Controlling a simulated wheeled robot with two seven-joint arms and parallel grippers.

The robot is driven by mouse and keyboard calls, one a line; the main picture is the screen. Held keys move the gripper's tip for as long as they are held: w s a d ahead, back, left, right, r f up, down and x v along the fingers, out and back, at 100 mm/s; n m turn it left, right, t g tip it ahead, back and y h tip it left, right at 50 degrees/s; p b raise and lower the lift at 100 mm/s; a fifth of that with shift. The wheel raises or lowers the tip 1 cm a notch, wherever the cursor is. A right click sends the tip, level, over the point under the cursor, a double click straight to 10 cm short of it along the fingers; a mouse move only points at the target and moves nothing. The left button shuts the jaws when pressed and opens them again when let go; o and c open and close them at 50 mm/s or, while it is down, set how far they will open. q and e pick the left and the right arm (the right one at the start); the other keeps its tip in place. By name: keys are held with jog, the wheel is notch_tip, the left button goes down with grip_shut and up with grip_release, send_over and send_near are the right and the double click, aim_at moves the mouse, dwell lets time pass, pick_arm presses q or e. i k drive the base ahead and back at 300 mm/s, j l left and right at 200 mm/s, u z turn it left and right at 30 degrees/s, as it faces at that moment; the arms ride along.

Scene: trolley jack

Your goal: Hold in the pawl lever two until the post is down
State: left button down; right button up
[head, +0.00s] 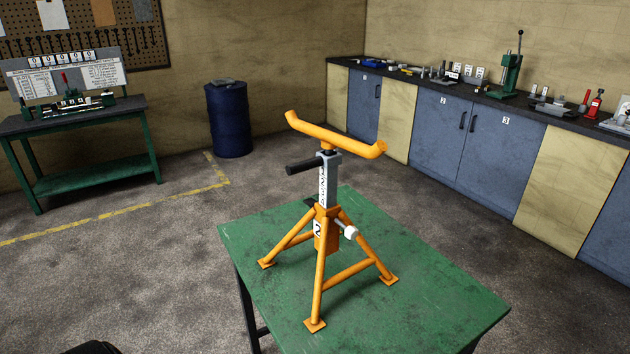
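An orange tripod stand (320,270) stands upright on the green table, with a plate marked 2 on its body. A pale post (324,185) with dark markings rises well out of the stand's collar. An orange saddle bar (335,138) with upturned ends tops the post. A black handle (303,165) sticks out to the left near the post's top. A lever with a white knob (349,232) sticks out to the right of the body; it is likely the pawl lever. Nothing touches the lever or the post. Neither of my grippers is in view.
The green table (430,305) is otherwise bare around the stand's feet. A blue drum (229,120) and a green bench (85,150) stand behind at the left. A counter with blue cabinets (445,125) runs along the right wall, with tools on top.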

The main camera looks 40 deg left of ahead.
aim_at(310, 202)
jog(key=j, duration=0.9)
jog(key=i+j+z, duration=0.1)
jog(key=j, duration=0.8)
